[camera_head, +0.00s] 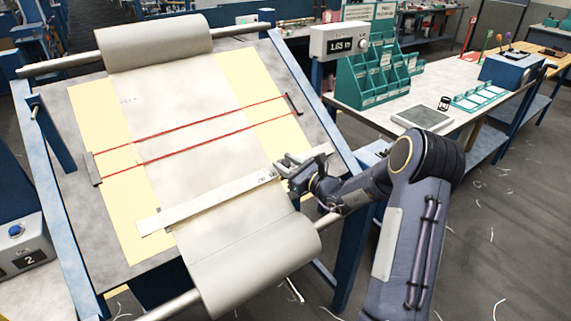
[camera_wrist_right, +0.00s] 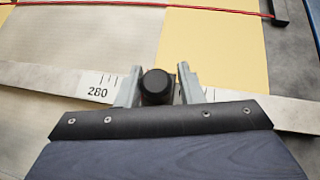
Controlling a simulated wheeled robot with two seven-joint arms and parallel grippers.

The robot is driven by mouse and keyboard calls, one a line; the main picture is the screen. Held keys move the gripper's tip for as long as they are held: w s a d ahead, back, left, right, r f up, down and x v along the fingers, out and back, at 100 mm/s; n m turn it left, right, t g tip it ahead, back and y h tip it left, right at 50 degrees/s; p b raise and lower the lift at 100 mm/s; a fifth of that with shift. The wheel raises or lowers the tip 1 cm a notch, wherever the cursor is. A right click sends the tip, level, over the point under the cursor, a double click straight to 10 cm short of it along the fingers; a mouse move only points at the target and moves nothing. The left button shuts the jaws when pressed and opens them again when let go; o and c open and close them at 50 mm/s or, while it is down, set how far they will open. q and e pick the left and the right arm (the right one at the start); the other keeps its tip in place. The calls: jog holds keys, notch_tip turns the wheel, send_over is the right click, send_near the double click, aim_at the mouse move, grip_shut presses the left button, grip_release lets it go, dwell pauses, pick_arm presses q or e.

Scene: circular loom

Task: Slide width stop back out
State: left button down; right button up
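A pale metal ruler bar (camera_head: 205,203) lies across the cloth strip, with printed marks near its right end; the wrist view shows the number 280 on it (camera_wrist_right: 97,90). A round black knob (camera_wrist_right: 157,85), which appears to be the width stop's handle, sits at the bar in the wrist view. My right gripper (camera_head: 285,164) is over the right part of the bar. In the wrist view its fingers (camera_wrist_right: 159,88) stand on either side of the knob, very close to it. I cannot tell whether both touch it. My left gripper is out of view.
Two red cords (camera_head: 190,137) cross the cloth between dark end pieces. Cloth rolls lie at the top (camera_head: 155,40) and bottom (camera_head: 250,262) of the tilted board. A display box (camera_head: 338,42) stands at the board's upper right. A bench with green bins (camera_head: 380,75) is beyond.

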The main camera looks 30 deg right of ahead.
aim_at(308, 155)
jog(key=shift+a+f, duration=0.1)
jog(key=shift+a, duration=0.15)
grip_shut()
jog(key=d, duration=0.2)
jog(key=d+b, duration=0.1)
jog(key=d, duration=0.4)
jog(key=shift+w+d+b, duration=0.25)
jog(key=shift+d+b, duration=0.1)
jog(key=shift+b, duration=0.05)
jog(key=shift+d, duration=0.4)
jog(key=shift+o, duration=2.4)
grip_release()
jog(key=shift+b+v, duration=1)
jog(key=shift+v, duration=2.9)
